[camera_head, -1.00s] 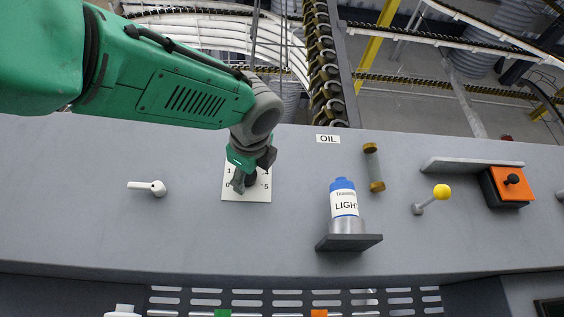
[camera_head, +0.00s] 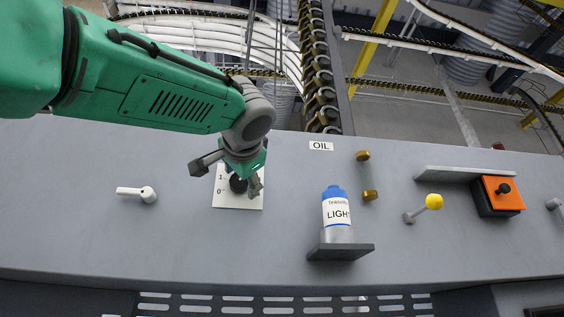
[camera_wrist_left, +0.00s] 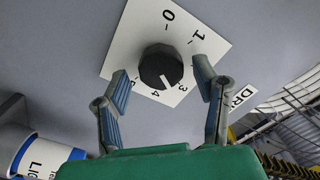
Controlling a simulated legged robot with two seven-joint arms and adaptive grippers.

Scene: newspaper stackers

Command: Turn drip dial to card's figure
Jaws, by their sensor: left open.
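The drip dial is a black knob (camera_head: 238,184) on a white plate (camera_head: 225,200) with printed figures, on the grey panel. In the left wrist view the knob (camera_wrist_left: 160,66) has a white pointer line, which lies near the 4 on the plate (camera_wrist_left: 135,30). The figures 0 and 1 also show there. My left gripper (camera_head: 228,176) is open in front of the dial. In the left wrist view its fingers (camera_wrist_left: 163,88) stand apart, one on each side of the knob, with no clear contact. The card is not identifiable. My right gripper is not in view.
To the right are a blue-capped bottle (camera_head: 337,209) on a shelf (camera_head: 340,252), a sight glass (camera_head: 367,176), a yellow-knobbed lever (camera_head: 433,202) and an orange box (camera_head: 498,195). A white handle (camera_head: 137,194) is on the left. The panel between is bare.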

